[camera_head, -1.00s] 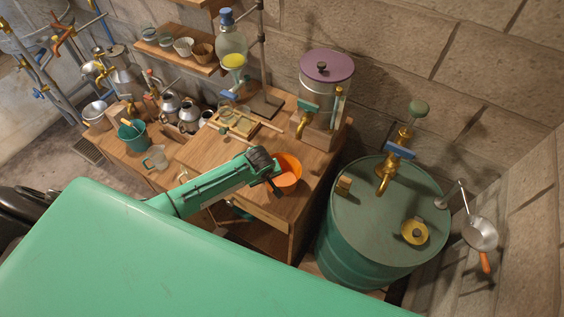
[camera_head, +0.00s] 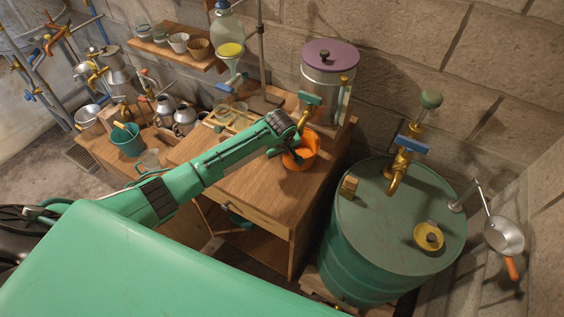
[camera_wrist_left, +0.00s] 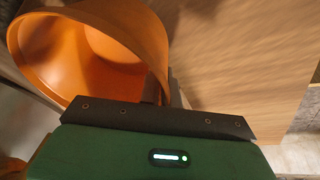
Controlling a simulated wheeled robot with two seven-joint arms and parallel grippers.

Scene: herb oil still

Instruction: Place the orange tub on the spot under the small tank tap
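The orange tub (camera_head: 309,147) is on or just above the wooden cabinet top, close in front of the small tank (camera_head: 327,82) and near its brass tap (camera_head: 304,116). I cannot tell whether it touches the wood. My left gripper (camera_head: 293,151) is at the tub's near left side and appears shut on its wall. In the left wrist view, the tub (camera_wrist_left: 95,55) fills the upper left and its wall runs down to the dark finger (camera_wrist_left: 174,92). The spot under the tap is hidden by the tub and gripper. My right gripper is not in view.
A large green drum (camera_head: 365,235) with a brass tap and yellow dish stands to the right. A wooden rack (camera_head: 228,118) lies left of the tank. The cabinet top (camera_head: 262,192) is bare in front of the tub. A teal bucket (camera_head: 127,140) stands farther left.

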